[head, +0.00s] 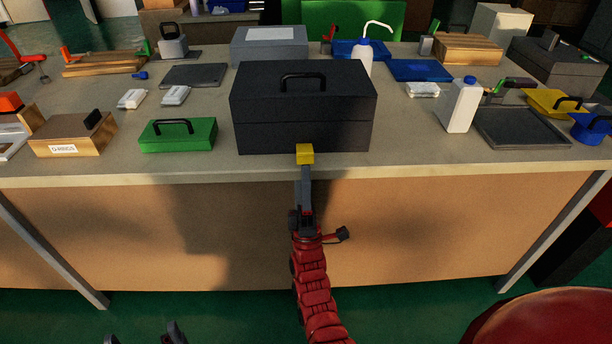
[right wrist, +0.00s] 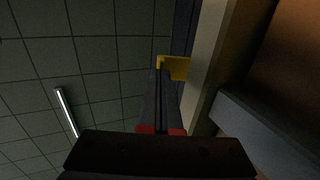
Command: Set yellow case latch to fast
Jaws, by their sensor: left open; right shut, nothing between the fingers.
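The black case (head: 303,115) stands shut near the front edge of the bench, its handle on top. The yellow latch (head: 305,154) sits low on its front face and also shows in the right wrist view (right wrist: 176,67). My right gripper (head: 305,171) is shut and empty, its fingertips right at the lower edge of the latch. In the right wrist view the closed fingers (right wrist: 160,78) overlap the latch's left side; I cannot tell if they touch it. My left gripper (head: 144,336) is open at the bottom edge, far from the case, mostly out of frame.
A green case (head: 178,135) and a wooden box (head: 75,134) lie to the left. A white bottle (head: 463,105) and a dark tray (head: 521,127) stand to the right. A grey box (head: 269,46) is behind. The bench's front edge (head: 420,166) runs just below the latch.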

